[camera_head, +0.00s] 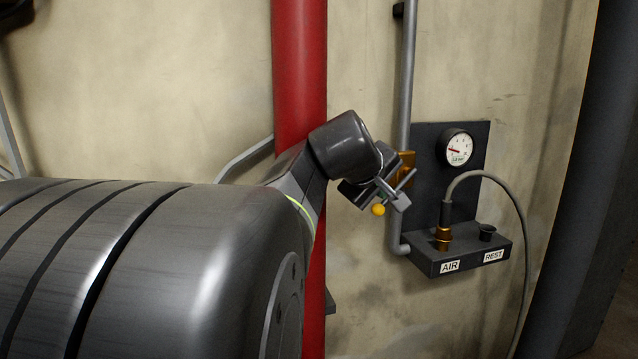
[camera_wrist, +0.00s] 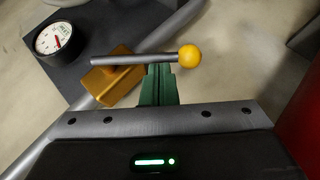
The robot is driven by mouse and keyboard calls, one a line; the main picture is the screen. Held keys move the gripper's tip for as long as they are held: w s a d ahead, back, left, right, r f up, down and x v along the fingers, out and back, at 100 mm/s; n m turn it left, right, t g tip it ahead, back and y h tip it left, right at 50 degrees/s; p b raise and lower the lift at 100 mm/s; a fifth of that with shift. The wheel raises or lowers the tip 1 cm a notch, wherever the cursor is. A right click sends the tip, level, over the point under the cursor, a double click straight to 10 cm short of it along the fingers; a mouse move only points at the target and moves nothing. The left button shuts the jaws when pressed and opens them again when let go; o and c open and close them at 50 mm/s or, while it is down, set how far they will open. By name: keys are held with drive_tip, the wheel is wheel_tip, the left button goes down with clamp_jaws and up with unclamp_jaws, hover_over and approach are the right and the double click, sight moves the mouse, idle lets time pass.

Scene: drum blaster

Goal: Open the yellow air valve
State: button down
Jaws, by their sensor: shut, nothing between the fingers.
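The yellow-brass valve body (camera_head: 406,165) sits on the grey vertical pipe left of the dark gauge panel. It also shows in the wrist view (camera_wrist: 115,84). Its lever is a thin grey rod (camera_wrist: 125,60) with a yellow ball (camera_wrist: 190,56) on its end. In the head view the ball (camera_head: 378,210) hangs low and left of the valve body. My gripper (camera_head: 399,198) is at the lever. In the wrist view its green fingers (camera_wrist: 158,72) are shut with nothing between them. The fingertips are at the rod, close to the ball; I cannot tell whether they touch it.
A pressure gauge (camera_head: 458,147) is on the dark panel. Below it a shelf (camera_head: 460,262) labelled AIR and REST holds a brass fitting (camera_head: 443,238) with a grey hose (camera_head: 522,220). A red pipe (camera_head: 300,70) stands left of the valve, and a dark column (camera_head: 590,150) at right.

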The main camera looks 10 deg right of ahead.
drive_tip(key=f+b, duration=0.1)
drive_tip(key=b, duration=0.1)
drive_tip(key=h+b, duration=0.1)
drive_tip(key=b, duration=0.1)
drive_tip(key=f+n+b, duration=0.1)
drive_tip(key=b, duration=0.1)
drive_tip(key=shift+d+f+t+h, duration=0.3)
drive_tip(key=shift+f+t+h, duration=0.05)
drive_tip(key=shift+t+h, duration=0.05)
drive_tip(key=shift+w+d+f+n+t+h+b, duration=0.1)
drive_tip(key=shift+d+f+n+t+h+b, duration=0.3)
drive_tip(key=shift+b, duration=1.5)
drive_tip(key=shift+d+f+n+h+b, duration=0.2)
drive_tip(key=shift+d+h+b, duration=0.45)
drive_tip(key=shift+b, duration=1.2)
drive_tip(key=shift+w+d+f+n+t+h+b, duration=0.15)
drive_tip(key=shift+d+f+h+b, duration=0.3)
drive_tip(key=shift+b, duration=1.45)
drive_tip(key=shift+s+d, duration=0.1)
